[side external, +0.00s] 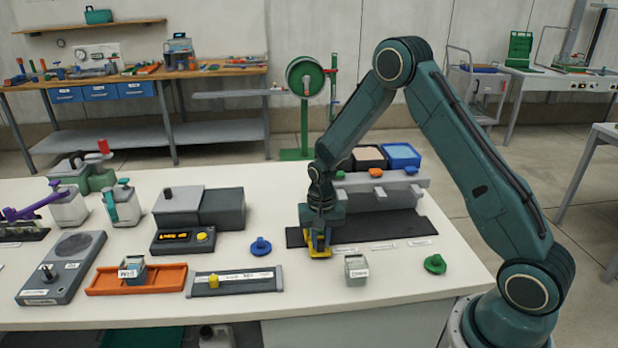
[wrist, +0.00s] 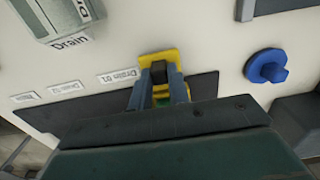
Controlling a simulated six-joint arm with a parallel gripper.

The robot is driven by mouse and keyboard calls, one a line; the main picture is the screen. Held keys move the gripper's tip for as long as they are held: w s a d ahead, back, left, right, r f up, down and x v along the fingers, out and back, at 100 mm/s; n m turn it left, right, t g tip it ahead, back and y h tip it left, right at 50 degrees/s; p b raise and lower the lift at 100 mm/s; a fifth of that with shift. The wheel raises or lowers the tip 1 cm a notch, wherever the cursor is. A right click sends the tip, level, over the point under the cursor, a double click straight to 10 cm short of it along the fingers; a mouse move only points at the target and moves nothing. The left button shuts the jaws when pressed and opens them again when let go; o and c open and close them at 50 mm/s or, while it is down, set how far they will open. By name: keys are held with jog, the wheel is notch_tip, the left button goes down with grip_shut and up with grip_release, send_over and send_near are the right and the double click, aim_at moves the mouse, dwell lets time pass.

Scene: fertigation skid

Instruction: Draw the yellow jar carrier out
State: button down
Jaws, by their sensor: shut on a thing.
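The yellow jar carrier (side external: 319,252) is low at the left front edge of the dark mat (side external: 405,226), before the grey block. My gripper (side external: 318,238) points down and is shut on it. In the wrist view, the carrier (wrist: 160,57) shows as a yellow end with a dark middle just beyond my fingers (wrist: 160,88). A bit of green shows between the fingers. Most of the carrier is hidden by my gripper, and I cannot tell whether a jar is in it.
The grey block (side external: 385,190) with coloured tabs and bins stands behind the mat. A blue knob (side external: 260,246) is to the left, a labelled grey jar (side external: 357,267) to the right front, a green knob (side external: 435,263) farther right. White table shows between them.

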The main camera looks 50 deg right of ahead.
jog(key=w+a, duration=0.3)
jog(key=shift+w+a+r, duration=0.1)
jog(key=c, duration=1.3)
grip_release()
jog(key=shift+r, duration=0.2)
notch_tip(320, 180, up, 13)
jog(key=shift+r, duration=0.15)
